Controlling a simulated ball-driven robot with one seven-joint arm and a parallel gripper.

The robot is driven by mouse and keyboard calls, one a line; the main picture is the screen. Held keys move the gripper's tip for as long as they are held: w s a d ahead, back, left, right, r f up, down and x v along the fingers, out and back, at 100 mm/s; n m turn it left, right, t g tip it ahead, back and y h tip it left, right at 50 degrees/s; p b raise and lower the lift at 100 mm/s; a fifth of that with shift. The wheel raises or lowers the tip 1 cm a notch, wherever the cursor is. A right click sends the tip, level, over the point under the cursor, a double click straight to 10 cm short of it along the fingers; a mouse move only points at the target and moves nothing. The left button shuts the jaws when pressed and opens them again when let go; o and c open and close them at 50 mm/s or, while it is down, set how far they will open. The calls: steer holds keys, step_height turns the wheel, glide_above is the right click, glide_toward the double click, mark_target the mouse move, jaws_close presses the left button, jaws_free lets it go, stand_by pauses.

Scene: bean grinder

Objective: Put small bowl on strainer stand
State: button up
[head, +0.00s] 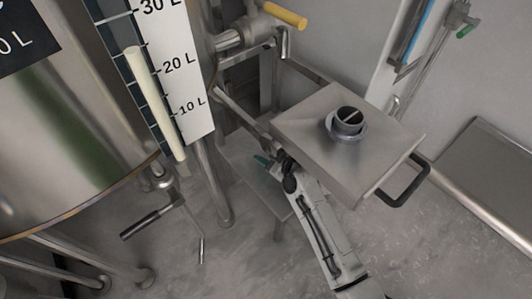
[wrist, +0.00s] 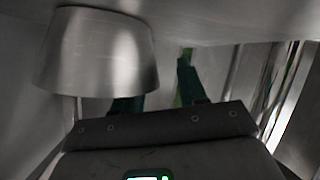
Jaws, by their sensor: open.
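My gripper (head: 262,160) reaches in under the square metal box, mostly hidden behind my arm and the box. In the wrist view its green fingers (wrist: 158,92) are apart, with nothing seen between them. A low metal platform on legs (head: 250,181) stands below the box in the head view. It may be the strainer stand, but I cannot tell.
The metal box (head: 313,127) has a round opening (head: 348,122) on top and a black handle (head: 405,181) at right. A large steel tank (head: 65,130) with a volume scale (head: 175,75) fills the left. A metal surface (head: 492,175) lies at right. Grey floor shows in front.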

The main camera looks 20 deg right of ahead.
steer(key=p+v, duration=0.3)
steer(key=v, duration=0.4)
steer(key=shift+s+r, duration=0.2)
steer(key=shift+s, duration=0.1)
